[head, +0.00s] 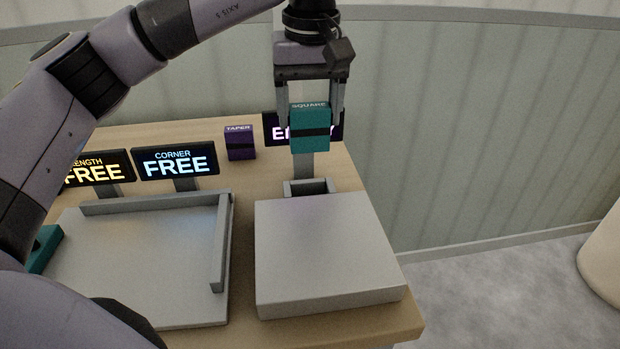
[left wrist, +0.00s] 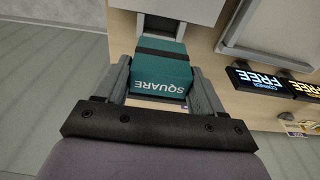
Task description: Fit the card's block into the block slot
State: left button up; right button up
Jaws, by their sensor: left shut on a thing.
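My left gripper (head: 313,100) is shut on a teal block (head: 310,128) marked SQUARE with a dark band. It holds the block upright in the air, above and behind the slot. In the left wrist view the teal block (left wrist: 163,72) sits between the two fingers (left wrist: 160,78). The block slot (head: 309,187) is a grey-walled opening at the back of the grey box (head: 328,255). A sign (head: 275,130) behind the block is partly covered by it; its text starts with E. My right gripper is not in view.
A purple TAPER block (head: 240,143) stands left of the sign. A CORNER FREE sign (head: 176,161) and a second FREE sign (head: 97,170) stand behind a grey tray (head: 150,270) with raised edges. A teal object (head: 44,248) is at the far left, partly behind my arm.

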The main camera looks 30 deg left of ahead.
pick_arm(q)
notch_tip(320, 180, down, 11)
jog(key=shift+r+b, duration=0.1)
jog(key=shift+b, duration=0.2)
jog(key=shift+f, duration=0.2)
jog(key=o, duration=1.1)
jog(key=shift+o, duration=0.2)
jog(key=r, duration=0.8)
jog(key=s+d+r, duration=0.1)
jog(key=r, duration=0.3)
jog(key=shift+s+r+p, duration=0.1)
jog(key=shift+r+p, duration=0.05)
jog(key=shift+p, duration=0.25)
